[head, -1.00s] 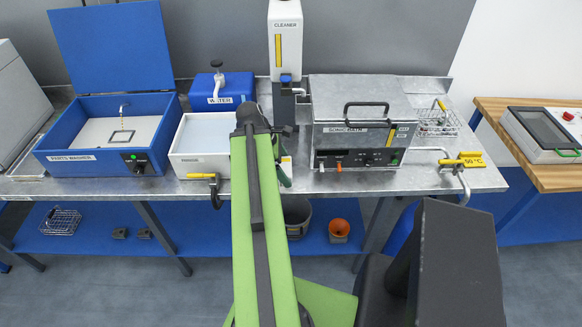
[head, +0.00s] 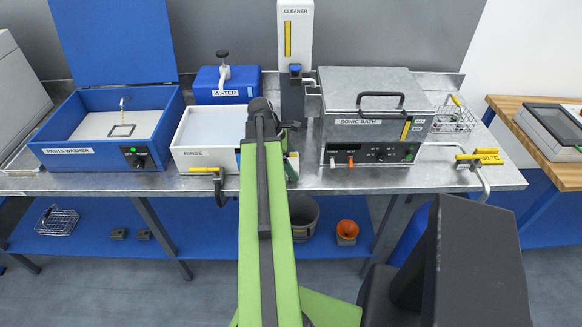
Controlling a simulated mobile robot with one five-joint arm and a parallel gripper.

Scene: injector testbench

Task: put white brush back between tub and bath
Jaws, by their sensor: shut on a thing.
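My green arm reaches forward over the table front, and its dark end stands in front of the gap between the white rinse tub (head: 205,155) and the metal sonic bath (head: 365,124). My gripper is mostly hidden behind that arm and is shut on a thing. A small white piece (head: 293,160), probably part of the white brush, shows just right of the arm, between tub and bath. The rest of it is hidden, so I cannot tell whether it touches the table. The bath's lid is shut.
The cleaner dispenser (head: 296,40) stands behind the gap. A blue water container (head: 226,84) is behind the tub, and the blue parts washer (head: 75,151) is open at left. Yellow-handled valves (head: 205,169) stick out at the table's front edge. A wire basket (head: 453,118) sits right of the bath.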

